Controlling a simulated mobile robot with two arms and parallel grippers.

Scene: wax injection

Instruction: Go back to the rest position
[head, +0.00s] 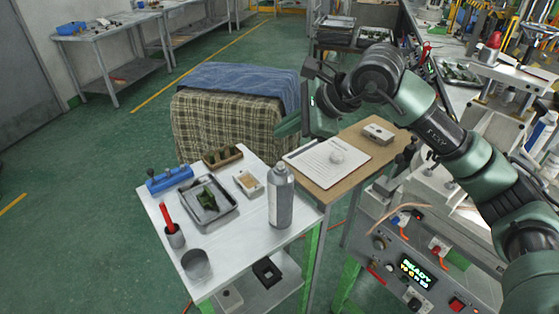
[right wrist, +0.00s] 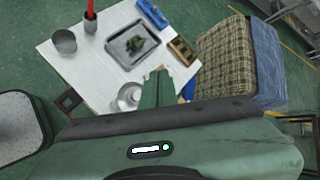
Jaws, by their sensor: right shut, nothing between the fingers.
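My right arm comes in from the right in the head view, over the machine and the wooden-topped table. My right gripper (head: 280,128) is shut and empty, held in the air near the plaid-covered stack (head: 222,128). In the right wrist view its closed fingers (right wrist: 158,76) stand in front of the edge of the white table (right wrist: 85,52). My left gripper is in neither view.
The white table (head: 160,225) holds a metal tray (head: 222,218) with green pieces, a spray can (head: 281,195), a blue holder (head: 170,179) and cups. A wooden-topped table (head: 345,183) bears a paper sheet. A control box (head: 425,260) reads READY. Green floor (head: 90,210) is open at left.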

